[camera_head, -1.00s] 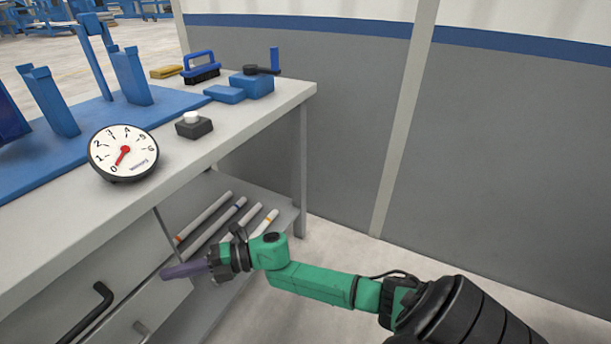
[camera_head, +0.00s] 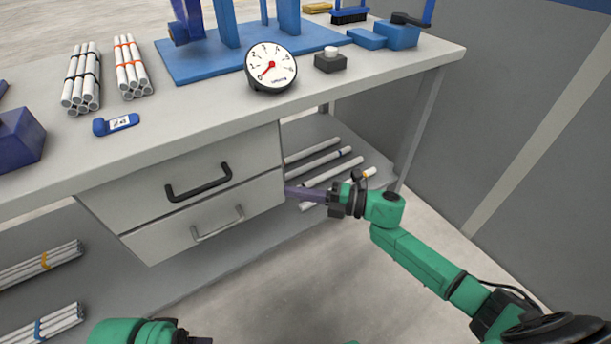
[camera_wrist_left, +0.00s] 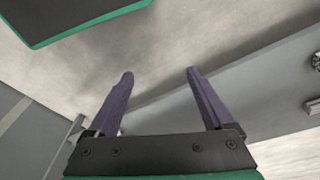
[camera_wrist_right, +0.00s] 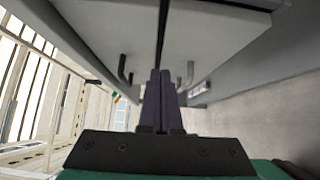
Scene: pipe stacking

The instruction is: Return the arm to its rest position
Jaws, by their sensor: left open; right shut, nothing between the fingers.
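My right arm (camera_head: 430,262) reaches in from the right in the head view. Its gripper (camera_head: 290,192) is shut and empty, with purple fingers beside the right end of the drawers, in front of the lower shelf. In the right wrist view the fingers (camera_wrist_right: 160,78) lie together with nothing between them, and drawer handles show beyond. In the left wrist view the left gripper (camera_wrist_left: 160,76) is open and empty, with the floor and a grey surface beyond.
The workbench (camera_head: 215,120) carries a dial gauge (camera_head: 271,65), white pipe stacks (camera_head: 130,68), a blue fixture base (camera_head: 190,62) and a small blue tag (camera_head: 116,124). Below are drawers (camera_head: 200,190) with handles and loose pipes (camera_head: 320,160) on the lower shelf. The floor in front is clear.

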